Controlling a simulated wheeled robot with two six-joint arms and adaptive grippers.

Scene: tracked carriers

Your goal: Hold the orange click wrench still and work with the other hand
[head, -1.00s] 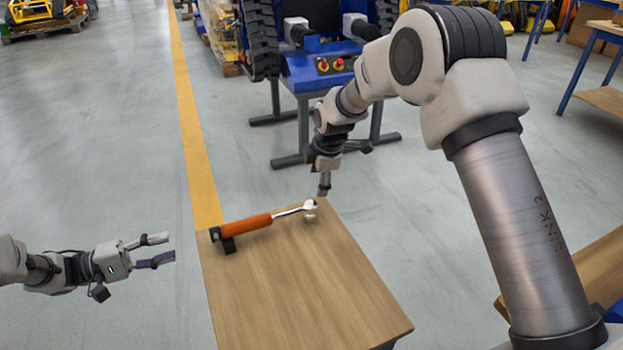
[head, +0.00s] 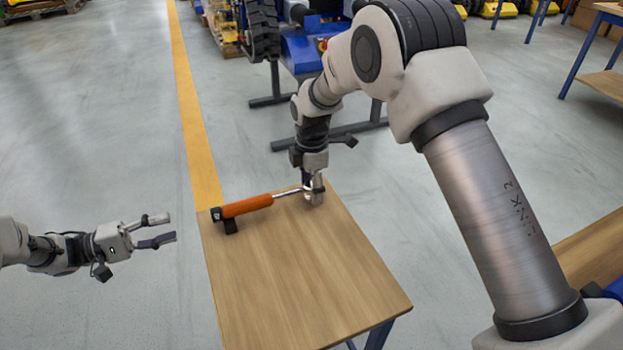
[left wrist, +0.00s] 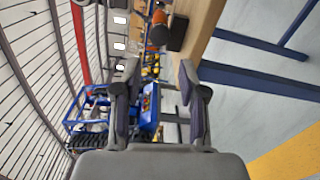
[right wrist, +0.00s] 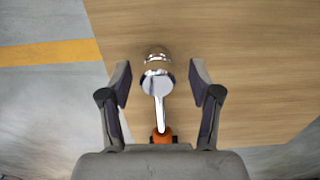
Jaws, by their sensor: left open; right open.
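The orange click wrench (head: 248,205) lies along the far end of the wooden table, its orange handle at the left and its chrome head at the right. A black block (head: 230,226) is under the handle end. My right gripper (head: 313,192) is at the head end; in the right wrist view my right gripper (right wrist: 160,82) is open, its fingers on either side of the chrome head (right wrist: 157,82) and apart from it. My left gripper (head: 170,228) is open and empty, left of the table; the handle end also shows in the left wrist view (left wrist: 159,33).
The wooden table (head: 300,275) is bare in front of the wrench. A yellow floor line (head: 190,100) runs at the left. Another wooden surface (head: 595,250) is at the right.

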